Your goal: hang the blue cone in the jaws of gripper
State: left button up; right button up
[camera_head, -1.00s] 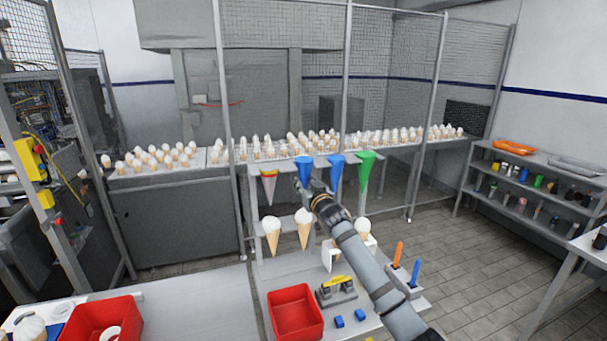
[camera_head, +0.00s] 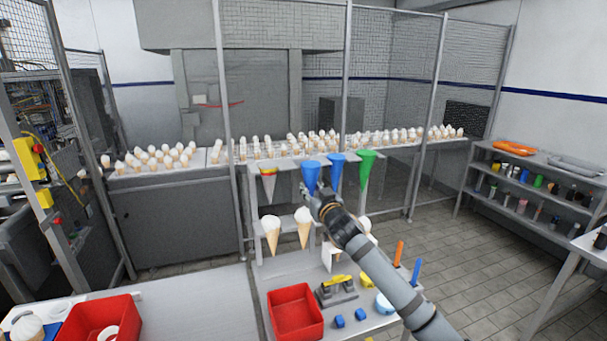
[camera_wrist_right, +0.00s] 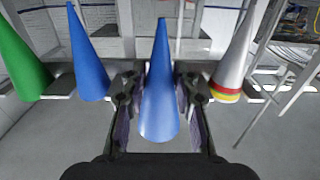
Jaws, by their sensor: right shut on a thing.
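A blue cone (camera_head: 311,175) is held point down in my right gripper (camera_head: 318,191), in front of the upper shelf of the rack. In the right wrist view this blue cone (camera_wrist_right: 159,95) stands between the two fingers of my right gripper (camera_wrist_right: 160,100), which are shut on it from both sides. A second blue cone (camera_head: 337,166) hangs just to its right, and a green cone (camera_head: 366,168) hangs further right. A white cone with a red and yellow band (camera_head: 267,180) hangs to the left. I cannot tell whether the held cone touches the rack. My left gripper is out of view.
Two ice-cream cones (camera_head: 272,233) hang on the lower level. A red bin (camera_head: 296,313), small blue blocks (camera_head: 340,321) and orange and blue sticks (camera_head: 398,252) are on the bench below. A mesh fence post (camera_head: 346,80) rises behind the rack.

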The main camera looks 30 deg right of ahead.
jog(key=shift+b+v, duration=0.35)
jog(key=shift+v, duration=0.9)
